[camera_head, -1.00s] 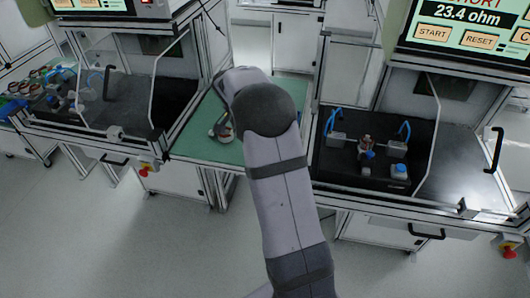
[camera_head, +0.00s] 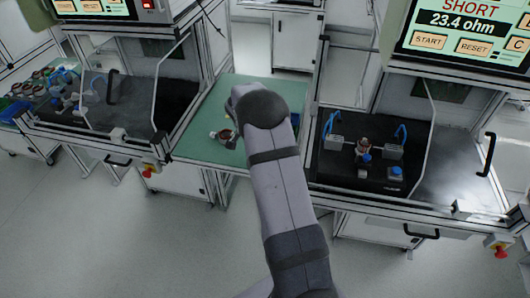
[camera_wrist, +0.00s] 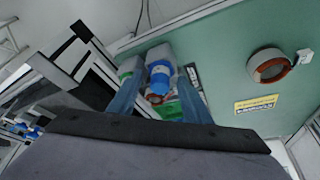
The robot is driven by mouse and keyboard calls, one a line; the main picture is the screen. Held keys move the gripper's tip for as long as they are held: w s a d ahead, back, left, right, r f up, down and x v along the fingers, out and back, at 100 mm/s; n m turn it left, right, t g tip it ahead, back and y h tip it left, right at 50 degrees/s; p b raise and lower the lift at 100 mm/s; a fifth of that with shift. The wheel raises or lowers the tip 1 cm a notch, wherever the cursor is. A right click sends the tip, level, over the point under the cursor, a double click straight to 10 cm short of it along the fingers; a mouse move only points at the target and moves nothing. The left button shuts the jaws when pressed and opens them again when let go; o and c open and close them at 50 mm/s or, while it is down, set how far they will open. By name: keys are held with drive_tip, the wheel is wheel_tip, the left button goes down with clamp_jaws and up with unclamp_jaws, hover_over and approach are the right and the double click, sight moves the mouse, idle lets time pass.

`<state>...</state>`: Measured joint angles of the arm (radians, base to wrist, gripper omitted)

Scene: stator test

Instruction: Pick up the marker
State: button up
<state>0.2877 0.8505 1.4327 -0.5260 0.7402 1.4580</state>
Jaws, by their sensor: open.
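I cannot single out the marker with certainty in either view. In the wrist view my gripper (camera_wrist: 158,84) has its two bluish fingers apart, over the edge area of the green tabletop (camera_wrist: 225,55). Between and beyond the fingers is a blue-and-grey rounded part (camera_wrist: 160,78) with some copper colour below it; I see no contact. A slim dark-and-white item (camera_wrist: 192,75) lies beside the right finger, too small to identify. In the head view my arm hides the gripper and part of the green tabletop (camera_head: 190,148).
A copper-coloured ring (camera_wrist: 270,65) and a yellow label (camera_wrist: 256,104) lie on the green top. The right test station (camera_head: 330,165) holds a fixture and its screen reads SHORT, 23.4 ohm. The left station (camera_head: 90,120) has an open clear guard. Blue bins (camera_head: 15,108) stand far left.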

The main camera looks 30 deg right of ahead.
drive_tip(key=shift+c, duration=0.4)
drive_tip(key=c, duration=1.1)
drive_tip(key=shift+o, duration=0.2)
